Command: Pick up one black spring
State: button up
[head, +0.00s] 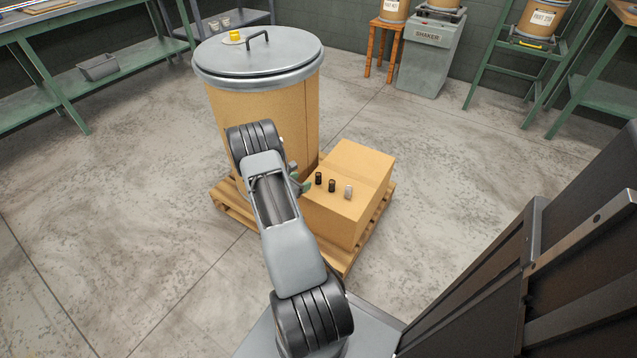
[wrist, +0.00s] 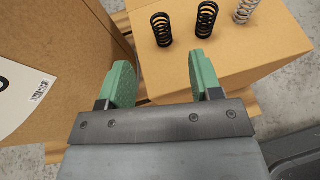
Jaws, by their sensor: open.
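Two black springs stand upright on top of a cardboard box. In the head view the left black spring (head: 319,178) and the other black spring (head: 332,185) are side by side; a silver spring (head: 348,191) stands to their right. The wrist view shows the left black spring (wrist: 162,29), the second black spring (wrist: 206,20) and the silver spring (wrist: 244,10) near the top edge. My gripper (wrist: 160,75) is open and empty, with green pads, short of the springs. In the head view my gripper (head: 300,185) is partly hidden by my arm, just left of the springs.
The cardboard box (head: 350,213) sits on a wooden pallet (head: 228,200) beside a large drum with a grey lid (head: 258,60). The drum's side with a white label (wrist: 20,100) is close at left in the wrist view. The floor around the pallet is clear.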

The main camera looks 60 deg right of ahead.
aim_at(316, 176)
jog(key=b+x, duration=0.3)
jog(key=x, duration=0.7)
jog(key=shift+d+f, duration=0.1)
jog(key=shift+d, duration=0.15)
jog(key=shift+c, duration=0.2)
jog(key=c, duration=1)
jog(key=shift+o, duration=0.2)
